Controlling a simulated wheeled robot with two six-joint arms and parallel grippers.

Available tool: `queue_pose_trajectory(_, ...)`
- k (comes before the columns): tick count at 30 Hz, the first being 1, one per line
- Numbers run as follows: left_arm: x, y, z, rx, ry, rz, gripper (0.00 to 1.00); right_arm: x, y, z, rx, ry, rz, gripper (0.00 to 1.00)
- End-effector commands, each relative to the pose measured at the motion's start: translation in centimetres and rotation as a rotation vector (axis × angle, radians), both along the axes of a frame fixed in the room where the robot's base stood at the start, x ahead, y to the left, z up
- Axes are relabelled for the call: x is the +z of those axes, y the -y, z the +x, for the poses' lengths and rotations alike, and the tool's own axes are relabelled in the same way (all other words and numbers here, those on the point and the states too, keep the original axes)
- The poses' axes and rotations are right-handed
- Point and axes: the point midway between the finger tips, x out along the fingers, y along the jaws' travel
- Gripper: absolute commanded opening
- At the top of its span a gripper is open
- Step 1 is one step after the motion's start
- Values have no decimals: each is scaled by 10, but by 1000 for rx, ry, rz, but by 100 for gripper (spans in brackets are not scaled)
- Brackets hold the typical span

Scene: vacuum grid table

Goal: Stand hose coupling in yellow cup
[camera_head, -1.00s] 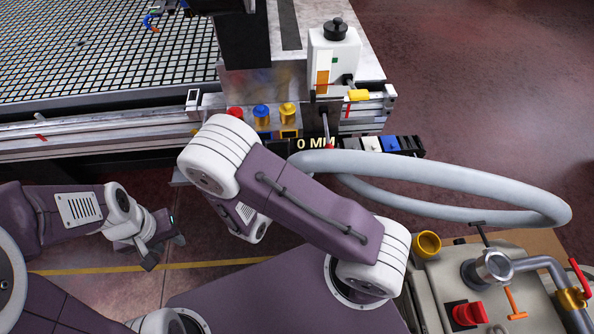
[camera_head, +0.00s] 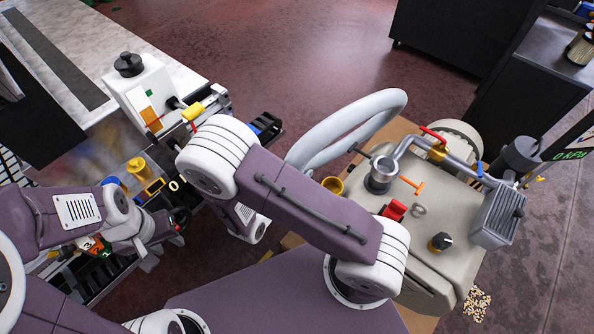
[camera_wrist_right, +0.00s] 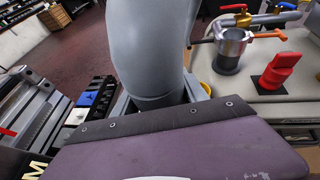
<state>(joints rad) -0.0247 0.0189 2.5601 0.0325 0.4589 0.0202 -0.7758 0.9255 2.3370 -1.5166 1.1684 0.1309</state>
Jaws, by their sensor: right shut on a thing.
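The yellow cup (camera_head: 333,185) stands at the left edge of the beige pump unit, partly behind my right arm in the head view. Only a yellow sliver of it (camera_wrist_right: 206,89) shows in the right wrist view. A thick grey hose (camera_head: 345,130) loops behind my right arm. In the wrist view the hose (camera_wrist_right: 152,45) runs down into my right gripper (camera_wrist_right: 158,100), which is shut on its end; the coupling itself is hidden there. My left gripper (camera_head: 165,243) looks open and empty, beside the grid table's front edge, far from the cup.
A metal port (camera_head: 380,174) with a pipe and red lever, an orange handle (camera_head: 412,186) and a red knob (camera_head: 394,210) rise near the cup. Open floor lies behind the hose.

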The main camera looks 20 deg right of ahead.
Motion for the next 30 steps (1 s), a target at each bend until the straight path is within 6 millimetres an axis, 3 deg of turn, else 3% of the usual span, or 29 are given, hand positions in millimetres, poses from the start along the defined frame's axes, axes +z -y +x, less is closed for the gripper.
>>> queue_pose_trajectory(5,0,0,0,0,0,0,36,7,0,5,21,3,1,0)
queue_pose_trajectory(14,-3,0,0,0,0,0,36,20,34,17,-121,3,1,0)
queue_pose_trajectory(22,-6,0,0,0,0,0,36,36,93,22,-337,1,1,0)
queue_pose_trajectory(27,-8,0,0,0,0,0,36,46,137,15,-490,0,0,0)
queue_pose_trajectory(30,-9,0,0,0,0,0,36,48,152,10,-536,-3,-1,0)
